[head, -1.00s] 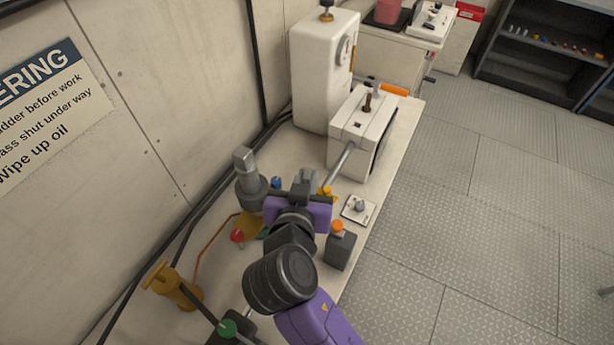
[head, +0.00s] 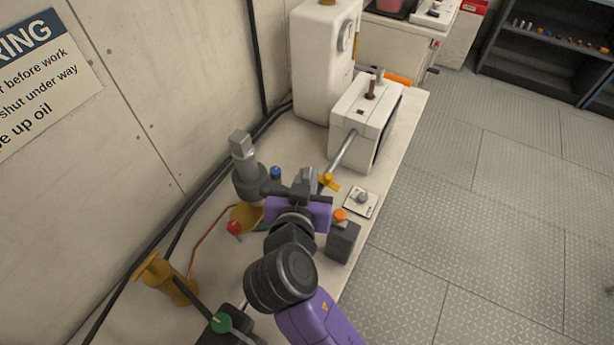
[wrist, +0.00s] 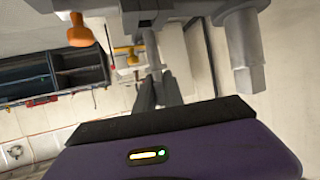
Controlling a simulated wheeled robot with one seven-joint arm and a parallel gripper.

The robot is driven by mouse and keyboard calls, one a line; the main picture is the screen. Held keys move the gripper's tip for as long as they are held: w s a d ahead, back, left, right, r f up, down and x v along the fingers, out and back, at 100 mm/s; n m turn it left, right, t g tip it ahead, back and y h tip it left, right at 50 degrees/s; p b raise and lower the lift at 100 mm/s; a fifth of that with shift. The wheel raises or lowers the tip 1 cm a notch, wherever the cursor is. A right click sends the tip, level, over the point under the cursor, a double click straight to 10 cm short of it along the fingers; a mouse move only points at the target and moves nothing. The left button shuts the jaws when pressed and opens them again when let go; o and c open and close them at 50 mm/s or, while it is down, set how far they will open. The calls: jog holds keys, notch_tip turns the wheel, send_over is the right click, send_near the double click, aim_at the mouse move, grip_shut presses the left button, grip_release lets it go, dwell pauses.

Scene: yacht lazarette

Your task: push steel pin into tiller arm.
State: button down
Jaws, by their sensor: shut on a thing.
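The tiller arm (head: 273,189) is a dark grey bar reaching right from the collar of a grey post with a square top (head: 243,150). In the wrist view the tiller arm (wrist: 185,10) crosses the top, and the post (wrist: 247,60) is at right. My gripper (head: 305,180), with its purple body, is at the bar in the head view. In the wrist view my gripper's fingers (wrist: 158,88) are close together, just short of the bar.
A steel rod (head: 346,152) runs from a white box (head: 350,135) toward the bar, beside a yellow piece (head: 329,182). A dark block with an orange knob (head: 341,215) stands right of my gripper. A red knob (head: 234,227) and brass fitting (head: 165,280) are at left.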

jog(key=shift+f+b, duration=2.4)
jog(key=shift+f, duration=0.2)
dwell(2.3)
jog(key=c, duration=1.4)
grip_release()
jog(key=shift+o, duration=0.2)
jog(key=b+v, duration=0.1)
jog(key=v, duration=0.7)
jog(key=shift+f, duration=0.1)
